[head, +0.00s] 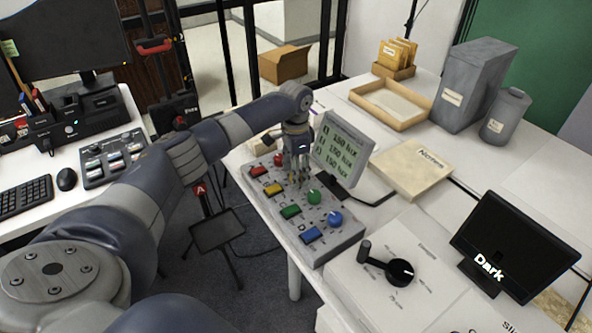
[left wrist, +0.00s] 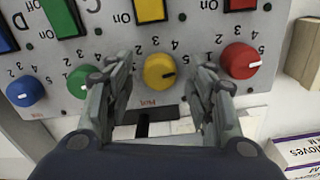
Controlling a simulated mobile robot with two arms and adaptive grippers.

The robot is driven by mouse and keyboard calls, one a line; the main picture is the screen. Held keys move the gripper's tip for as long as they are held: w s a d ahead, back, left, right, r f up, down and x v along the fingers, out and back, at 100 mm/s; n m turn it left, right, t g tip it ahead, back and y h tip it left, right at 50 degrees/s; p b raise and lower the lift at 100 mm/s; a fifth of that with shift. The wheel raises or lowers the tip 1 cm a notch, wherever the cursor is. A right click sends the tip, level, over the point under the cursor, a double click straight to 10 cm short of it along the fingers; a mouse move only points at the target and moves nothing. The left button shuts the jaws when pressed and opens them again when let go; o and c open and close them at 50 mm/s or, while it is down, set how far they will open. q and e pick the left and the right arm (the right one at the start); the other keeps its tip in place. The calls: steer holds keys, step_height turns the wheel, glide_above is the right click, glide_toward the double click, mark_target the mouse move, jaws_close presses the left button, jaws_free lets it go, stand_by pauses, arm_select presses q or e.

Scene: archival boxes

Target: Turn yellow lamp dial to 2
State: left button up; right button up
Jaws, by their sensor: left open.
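The yellow dial (left wrist: 160,71) sits on the grey control box (head: 336,248), between the red dial (left wrist: 239,61) and the green dial (left wrist: 82,82). In the left wrist view its dark mark points right; I cannot tell which number it meets. My left gripper (head: 299,183) is open over the box, its fingertips (left wrist: 164,76) on either side of the yellow dial with gaps showing. In the head view the fingers hide the yellow dial. The yellow switch (head: 273,189) is beside it. My right gripper is not in view.
The blue dial (head: 335,219) is at the near end of the box. A display with lux readings (head: 342,140) stands close behind the gripper. A black knob (head: 401,272) and a screen reading Dark (head: 517,240) are on the right. A wooden tray (head: 425,118) lies farther back.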

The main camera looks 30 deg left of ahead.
arm_select(q)
steer(key=shift+f, duration=0.15)
steer(key=shift+c, duration=0.6)
steer(key=c, duration=0.9)
steer(key=shift+c, duration=0.3)
steer(key=shift+p, duration=0.45)
steer(key=n+p, duration=0.5)
steer(key=p, duration=0.2)
steer(key=shift+d+r+n, duration=0.1)
steer(key=shift+r+n, duration=0.15)
steer(key=shift+n, duration=0.15)
steer(key=n+p, duration=0.2)
steer(key=n, duration=0.1)
steer(key=shift+n+p, duration=0.3)
steer(key=shift+p, duration=0.1)
steer(key=n+p, duration=0.2)
steer(key=n, duration=0.1)
steer(key=shift+f+n, duration=0.1)
steer(key=shift+n, duration=0.2)
steer(key=n+p, duration=0.1)
steer(key=n, duration=0.2)
steer(key=shift+n+p, duration=0.35)
steer(key=shift+n, duration=0.05)
steer(key=n+p, duration=0.1)
steer(key=n, duration=0.2)
steer(key=shift+w+f+n, duration=0.1)
steer(key=shift+n, duration=1.9)
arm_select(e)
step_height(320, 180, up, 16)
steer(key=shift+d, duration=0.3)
